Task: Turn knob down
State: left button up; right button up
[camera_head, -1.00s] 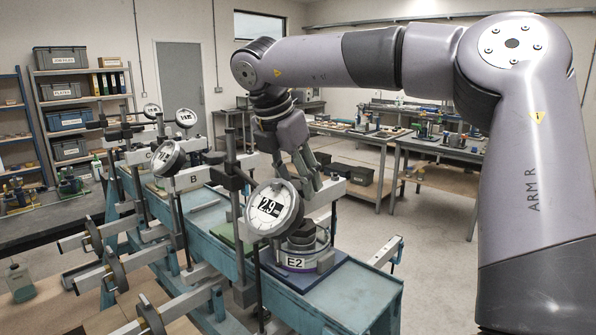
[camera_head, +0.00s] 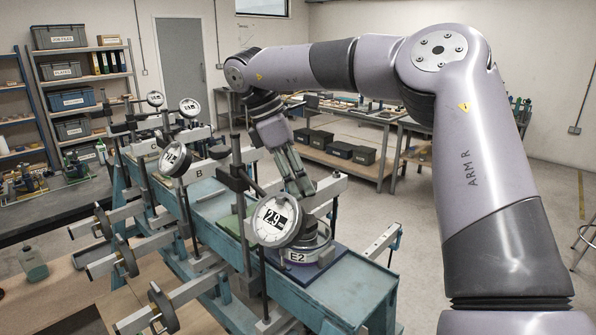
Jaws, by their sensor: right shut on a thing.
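Below the fingertips is the round base labelled E2 (camera_head: 297,257), partly hidden by the gauge. My left gripper is not in view.
The blue-green bench (camera_head: 345,290) carries a row of similar gauges (camera_head: 174,159) and posts running to the back left. A bottle (camera_head: 34,263) stands at the lower left. The floor at right is largely clear.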

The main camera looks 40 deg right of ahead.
jog(key=shift+m, duration=0.3)
dwell(0.4)
jog(key=o, duration=1.1)
jog(key=shift+o, duration=0.2)
